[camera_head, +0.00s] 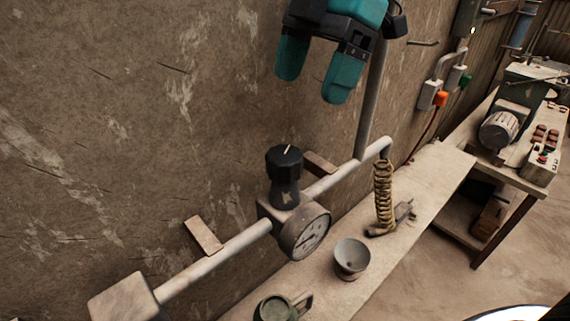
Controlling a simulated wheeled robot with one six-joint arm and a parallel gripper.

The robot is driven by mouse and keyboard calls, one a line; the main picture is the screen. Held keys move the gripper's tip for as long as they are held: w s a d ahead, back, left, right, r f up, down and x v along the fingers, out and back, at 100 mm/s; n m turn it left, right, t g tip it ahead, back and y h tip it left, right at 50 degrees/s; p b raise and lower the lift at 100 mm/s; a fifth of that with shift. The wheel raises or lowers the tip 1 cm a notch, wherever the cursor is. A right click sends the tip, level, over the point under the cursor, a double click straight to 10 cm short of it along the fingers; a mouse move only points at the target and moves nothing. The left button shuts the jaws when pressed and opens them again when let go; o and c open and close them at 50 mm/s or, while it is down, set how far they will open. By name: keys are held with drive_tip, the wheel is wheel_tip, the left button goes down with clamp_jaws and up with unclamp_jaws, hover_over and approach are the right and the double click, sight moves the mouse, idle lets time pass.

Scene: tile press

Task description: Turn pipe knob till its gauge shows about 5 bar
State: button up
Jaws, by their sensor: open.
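The black pipe knob (285,162) stands on top of a valve block on the pipe (232,246). A pale mark runs across the knob's top. The round gauge (306,235) sits on the front of the same block, turned to the lower right. Its dial is seen at a slant, and its reading is too small to tell. My gripper (318,90), with two teal fingers pointing down, is above and a little right of the knob. It is apart from the knob, open and empty.
A shelf (335,299) below the pipe holds a grey bowl (351,256) and a green mug (275,309). A coiled hose (383,188) hangs from the pipe's right end. A vertical pipe (372,105) rises close behind my gripper. A bench with a machine (498,131) stands at right.

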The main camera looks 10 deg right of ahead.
sight(284, 153)
drive_tip(key=x, duration=1)
drive_tip(key=shift+a+f+b, duration=0.2)
drive_tip(key=shift+f+b, duration=0.1)
drive_tip(key=shift+f, duration=0.05)
drive_tip(key=c, duration=0.9)
